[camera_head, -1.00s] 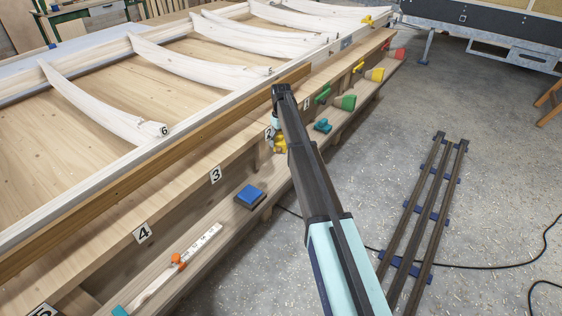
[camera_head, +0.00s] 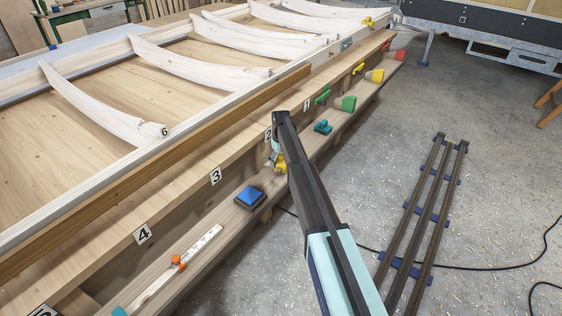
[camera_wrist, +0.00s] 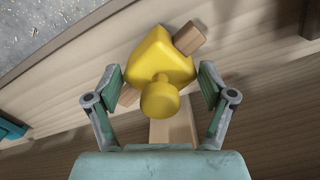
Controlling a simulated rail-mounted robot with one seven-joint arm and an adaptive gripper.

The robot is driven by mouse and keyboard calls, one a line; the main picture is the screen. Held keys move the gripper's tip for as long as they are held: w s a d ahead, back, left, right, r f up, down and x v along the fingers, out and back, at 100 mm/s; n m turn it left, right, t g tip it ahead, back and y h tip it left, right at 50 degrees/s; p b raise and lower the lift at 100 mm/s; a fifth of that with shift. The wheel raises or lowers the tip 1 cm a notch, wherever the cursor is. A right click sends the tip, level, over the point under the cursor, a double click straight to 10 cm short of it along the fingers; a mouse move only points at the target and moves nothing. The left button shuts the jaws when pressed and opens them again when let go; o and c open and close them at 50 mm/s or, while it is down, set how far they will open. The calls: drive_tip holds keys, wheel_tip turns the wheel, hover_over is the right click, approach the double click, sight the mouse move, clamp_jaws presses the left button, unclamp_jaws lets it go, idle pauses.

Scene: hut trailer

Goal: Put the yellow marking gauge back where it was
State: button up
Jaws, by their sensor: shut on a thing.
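The yellow marking gauge (camera_wrist: 160,62) sits between the two fingers of my gripper (camera_wrist: 160,92) in the wrist view. It has a yellow head with a round yellow knob, and a short wooden beam shows on both sides of the head. My gripper is shut on it. In the head view the gauge (camera_head: 280,164) shows at the end of my arm, over the lower shelf (camera_head: 225,230) below the number 2 label (camera_head: 268,135). My arm partly hides it. I cannot tell whether it touches the shelf.
On the lower shelf, a blue block (camera_head: 249,197) lies nearer than the gauge and a teal tool (camera_head: 323,127) lies farther off. A white rule with an orange part (camera_head: 180,262) lies nearer still. Green, yellow and red tools stand farther along. Dark rails (camera_head: 425,215) lie on the floor.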

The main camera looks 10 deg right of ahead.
drive_tip(key=shift+f, duration=0.15)
drive_tip(key=o, duration=1)
wheel_tip(320, 180, up, 12)
drive_tip(key=shift+r, duration=0.25)
